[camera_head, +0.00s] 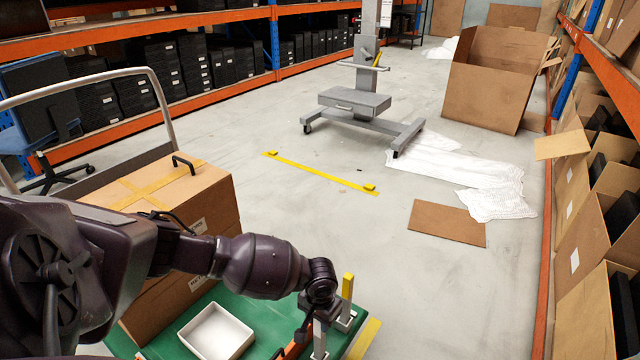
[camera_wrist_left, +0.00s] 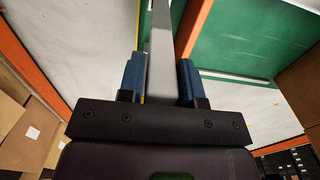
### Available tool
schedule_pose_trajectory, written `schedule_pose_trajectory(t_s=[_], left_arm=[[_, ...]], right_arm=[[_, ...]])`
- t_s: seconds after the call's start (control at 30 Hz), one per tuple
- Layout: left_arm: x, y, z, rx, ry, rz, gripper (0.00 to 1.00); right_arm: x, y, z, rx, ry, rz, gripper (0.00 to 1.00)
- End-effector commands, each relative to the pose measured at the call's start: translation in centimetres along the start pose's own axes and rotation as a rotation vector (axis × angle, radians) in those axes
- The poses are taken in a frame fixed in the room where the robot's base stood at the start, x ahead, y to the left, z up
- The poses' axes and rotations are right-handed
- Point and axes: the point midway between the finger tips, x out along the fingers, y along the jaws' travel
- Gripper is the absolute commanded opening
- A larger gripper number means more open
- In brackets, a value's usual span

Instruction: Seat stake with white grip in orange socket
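My left gripper (camera_head: 311,326) is low at the bottom of the head view, above the right part of the green cart deck (camera_head: 262,318). In the left wrist view its two blue fingers (camera_wrist_left: 161,80) are closed against both sides of a pale grey-white bar (camera_wrist_left: 161,55), which appears to be the stake's grip. The stake (camera_head: 320,340) shows upright below the wrist in the head view. An orange piece (camera_head: 297,347), perhaps the orange socket, shows just left of it, partly hidden by the gripper. Whether the stake's lower end touches a socket is hidden. My right gripper is out of view.
A yellow stake (camera_head: 347,287) stands in a grey socket (camera_head: 345,319) close right of my gripper. A white tray (camera_head: 217,333) and a large cardboard box (camera_head: 205,205) sit on the green deck to the left. Open floor lies beyond.

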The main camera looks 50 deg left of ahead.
Motion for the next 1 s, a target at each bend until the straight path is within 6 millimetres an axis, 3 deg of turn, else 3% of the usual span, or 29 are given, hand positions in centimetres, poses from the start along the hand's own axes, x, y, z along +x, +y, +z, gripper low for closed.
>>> schedule_pose_trajectory(t_s=[0.03, 0.2, 0.67, 0.87, 1.0], left_arm=[[0.0, 0.0, 0.0, 0.0, 0.0, 0.0, 0.24], [0.0, 0.0, 0.0, 0.0, -0.001, 0.0, 0.0], [-0.6, 0.1, -0.1, 0.0, 0.002, 0.001, 0.0], [-4.1, 0.1, -0.4, 0.0, 0.012, 0.004, 0.0], [-8.0, 0.1, -0.6, 0.001, 0.019, 0.006, 0.0]], right_arm=[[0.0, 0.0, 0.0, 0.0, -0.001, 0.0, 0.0], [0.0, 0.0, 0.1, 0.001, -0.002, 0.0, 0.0], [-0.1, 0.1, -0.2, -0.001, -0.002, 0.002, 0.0], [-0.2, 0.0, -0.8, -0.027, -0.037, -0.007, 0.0], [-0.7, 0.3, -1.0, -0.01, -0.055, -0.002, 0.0]])
